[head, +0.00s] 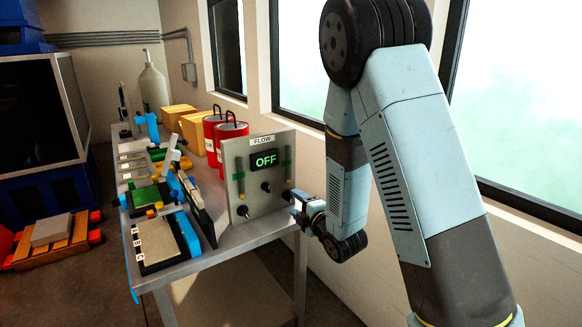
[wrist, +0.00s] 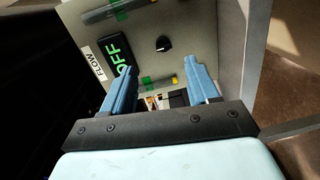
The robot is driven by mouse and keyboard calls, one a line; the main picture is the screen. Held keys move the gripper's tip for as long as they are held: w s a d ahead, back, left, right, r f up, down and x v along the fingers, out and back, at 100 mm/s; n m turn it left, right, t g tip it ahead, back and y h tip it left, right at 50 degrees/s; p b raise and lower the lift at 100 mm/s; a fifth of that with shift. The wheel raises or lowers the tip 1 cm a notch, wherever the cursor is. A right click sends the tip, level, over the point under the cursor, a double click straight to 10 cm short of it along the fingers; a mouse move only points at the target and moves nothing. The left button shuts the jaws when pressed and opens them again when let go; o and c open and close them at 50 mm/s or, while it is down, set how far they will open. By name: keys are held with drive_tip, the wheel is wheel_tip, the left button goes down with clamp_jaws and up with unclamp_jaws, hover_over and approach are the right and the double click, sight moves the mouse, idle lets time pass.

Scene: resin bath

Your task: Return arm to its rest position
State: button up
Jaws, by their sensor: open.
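My arm reaches down from the upper right in the head view. My gripper (head: 302,212) is at the lower right edge of the flow panel, close to its knobs. In the wrist view my gripper (wrist: 163,92) shows two blue fingers spread apart, with nothing held between them. The grey flow panel (head: 241,205) stands upright on the table and its display reads OFF in green. The panel (wrist: 205,45) fills the upper part of the wrist view, with a black knob ahead of the fingers. I cannot tell whether a finger touches the panel.
The metal table (head: 228,243) holds several trays, two red canisters (head: 227,135), yellow boxes (head: 173,118) and a pale bottle (head: 152,85). A wall with windows runs close behind my arm. A pallet (head: 55,240) lies on the floor at left.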

drive_tip(key=s+d+r+m+g+h, duration=0.2)
drive_tip(key=s+d+r+m+h, duration=0.1)
drive_tip(key=d+r+m, duration=0.4)
drive_tip(key=s+d+r+m+g+h, duration=0.2)
drive_tip(key=s+d+r+m+h, duration=0.15)
drive_tip(key=d+r+m, duration=0.35)
drive_tip(key=s+d+r+m+g, duration=0.1)
drive_tip(key=s+d+r+m, duration=0.1)
drive_tip(key=s, duration=0.6)
drive_tip(key=s+d+r+m+g+h, duration=0.1)
drive_tip(key=s+d+r+m+g, duration=0.1)
drive_tip(key=s, duration=0.6)
drive_tip(key=s+d+r+m+g+h, duration=0.1)
drive_tip(key=s+d+r+m+g, duration=0.1)
drive_tip(key=s+m, duration=0.3)
drive_tip(key=s+d, duration=0.1)
drive_tip(key=s, duration=0.2)
drive_tip(key=shift+d+r, duration=0.15)
